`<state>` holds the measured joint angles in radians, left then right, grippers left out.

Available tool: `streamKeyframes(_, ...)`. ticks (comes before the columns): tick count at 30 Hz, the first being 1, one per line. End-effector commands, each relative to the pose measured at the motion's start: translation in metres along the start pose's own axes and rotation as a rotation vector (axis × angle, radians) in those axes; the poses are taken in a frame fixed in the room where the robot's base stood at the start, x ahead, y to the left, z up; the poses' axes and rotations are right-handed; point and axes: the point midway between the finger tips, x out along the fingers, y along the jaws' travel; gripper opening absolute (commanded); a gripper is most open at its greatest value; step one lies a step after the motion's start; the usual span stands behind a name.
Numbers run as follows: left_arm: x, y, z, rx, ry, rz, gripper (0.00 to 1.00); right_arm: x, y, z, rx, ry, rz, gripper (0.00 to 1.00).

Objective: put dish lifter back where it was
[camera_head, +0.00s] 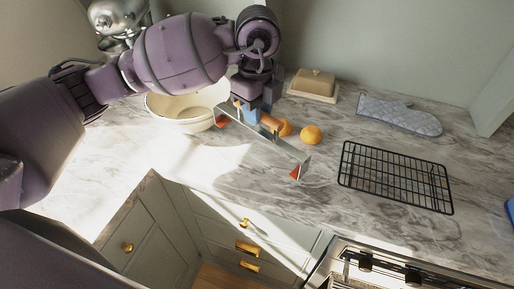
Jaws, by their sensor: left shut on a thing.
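The dish lifter (281,145) is a long thin metal bar with orange-red ends and a wooden-looking grip. My left gripper (259,108) is shut on it near its middle and points down. The fingertips are partly hidden by the lifter. My right gripper is not in view.
A cream bowl (172,117) stands left of the gripper. Orange fruit (311,134) lies just behind the lifter. A butter dish (313,84), an oven mitt (400,113) and a black wire rack (395,178) are to the right. A stove (400,268) is at front right.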

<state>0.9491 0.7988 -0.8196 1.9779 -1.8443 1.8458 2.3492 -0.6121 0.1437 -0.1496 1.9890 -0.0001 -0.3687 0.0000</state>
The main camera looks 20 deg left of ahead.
Motion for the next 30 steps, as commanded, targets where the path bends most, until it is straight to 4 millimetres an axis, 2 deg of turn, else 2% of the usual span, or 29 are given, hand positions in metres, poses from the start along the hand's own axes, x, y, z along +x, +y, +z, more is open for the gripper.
streamKeyframes(3, 0.026, 0.001, 0.0, -0.002, 0.001, 0.003, 0.0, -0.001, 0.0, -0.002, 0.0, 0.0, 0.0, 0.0)
streamKeyframes(9, 0.061, 0.0, 0.0, -0.001, 0.001, 0.001, 0.0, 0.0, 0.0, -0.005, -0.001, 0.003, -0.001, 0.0)
streamKeyframes(19, 0.084, 0.0, 0.0, -0.001, 0.0, 0.001, 0.0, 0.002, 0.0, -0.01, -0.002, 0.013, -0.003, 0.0)
streamKeyframes(26, 0.113, 0.0, 0.0, -0.002, 0.0, 0.001, 0.0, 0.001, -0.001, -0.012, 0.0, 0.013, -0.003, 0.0)
streamKeyframes(30, 0.117, -0.001, 0.0, 0.0, 0.0, -0.002, 0.0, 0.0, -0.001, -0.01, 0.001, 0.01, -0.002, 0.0)
